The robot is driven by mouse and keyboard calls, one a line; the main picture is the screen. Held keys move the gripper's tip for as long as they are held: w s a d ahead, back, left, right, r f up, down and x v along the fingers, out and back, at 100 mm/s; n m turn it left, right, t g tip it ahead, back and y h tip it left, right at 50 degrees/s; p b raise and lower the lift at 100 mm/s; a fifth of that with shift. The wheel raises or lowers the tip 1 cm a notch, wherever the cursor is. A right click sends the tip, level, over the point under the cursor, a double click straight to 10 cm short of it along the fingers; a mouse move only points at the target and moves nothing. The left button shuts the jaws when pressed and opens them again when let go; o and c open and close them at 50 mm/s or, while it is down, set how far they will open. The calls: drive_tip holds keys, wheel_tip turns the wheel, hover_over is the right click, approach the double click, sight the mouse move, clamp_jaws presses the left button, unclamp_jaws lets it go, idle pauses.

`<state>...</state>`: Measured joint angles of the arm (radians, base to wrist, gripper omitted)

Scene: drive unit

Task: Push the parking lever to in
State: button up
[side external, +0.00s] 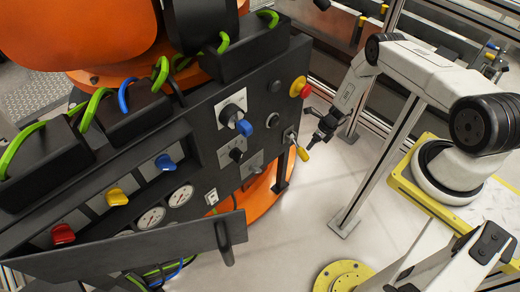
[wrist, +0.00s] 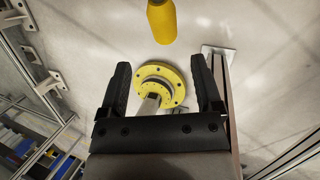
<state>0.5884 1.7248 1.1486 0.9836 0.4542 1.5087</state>
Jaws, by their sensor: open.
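A lever with a yellow grip (side external: 302,153) sticks out from the right end of the dark panel; it appears to be the parking lever, but its markings are too small to read. In the wrist view, its yellow grip (wrist: 162,20) shows at the top centre, beyond my fingertips. My gripper (side external: 311,127) is just right of the lever, apart from the panel. In the wrist view, my gripper (wrist: 160,68) is open, with nothing between the fingers. The lever's root is out of the wrist view.
The panel (side external: 205,125) also carries a blue knob (side external: 244,127), a red-and-yellow button (side external: 300,87), coloured levers and gauges. An open flap (side external: 140,252) juts out at the lower left. A yellow round flange (side external: 343,276) is on the floor. Frame posts stand behind my arm.

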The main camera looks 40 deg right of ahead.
drive_tip(key=s+a+r+n+h, duration=0.1)
drive_tip(key=s+a+r+n, duration=0.2)
drive_tip(key=a+r+n, duration=0.3)
drive_tip(key=s+a+r+n+h, duration=0.1)
drive_tip(key=s+a+r+n, duration=0.3)
drive_tip(key=r+n, duration=1.3)
drive_tip(key=s+a+r+n+h, duration=0.1)
drive_tip(key=s+a+r+n, duration=0.3)
drive_tip(key=r, duration=1.6)
drive_tip(key=a+n, duration=0.4)
drive_tip(key=n, duration=0.3)
drive_tip(key=shift+a+r+n, duration=0.2)
drive_tip(key=shift+r+n, duration=0.2)
